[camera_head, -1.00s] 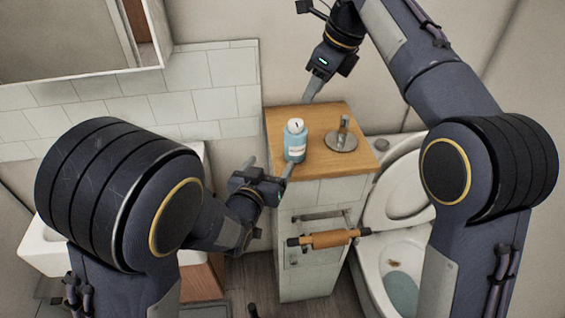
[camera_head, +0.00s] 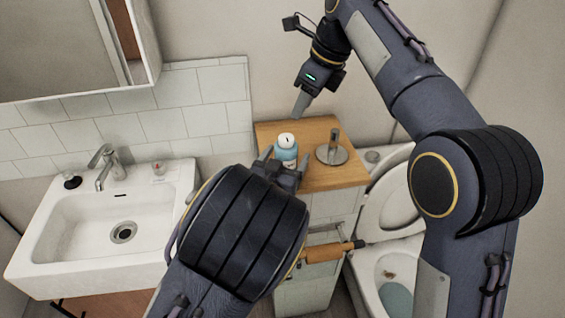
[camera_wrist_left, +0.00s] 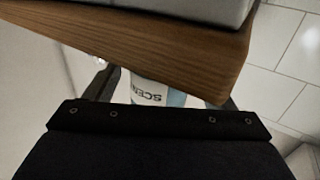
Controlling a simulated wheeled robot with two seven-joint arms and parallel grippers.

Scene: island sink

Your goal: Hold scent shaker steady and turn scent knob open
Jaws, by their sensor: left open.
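The scent shaker (camera_head: 286,151) is a light blue bottle with a white round knob (camera_head: 286,140) on top. It stands upright on the wooden cabinet top (camera_head: 335,177). My left gripper (camera_head: 284,162) is open, with a finger on each side of the shaker; I cannot tell whether they touch it. In the left wrist view the shaker (camera_wrist_left: 150,92) shows its lettering between the fingers, partly hidden by the gripper body. My right gripper (camera_head: 300,103) hangs above the back of the cabinet, behind the shaker. Whether it is open or shut is unclear.
A metal stand with a round base (camera_head: 332,152) is just right of the shaker. A white sink (camera_head: 75,240) is at left, a toilet (camera_head: 395,215) at right. A toilet roll holder (camera_head: 330,252) sticks out from the cabinet front. The wall is close behind.

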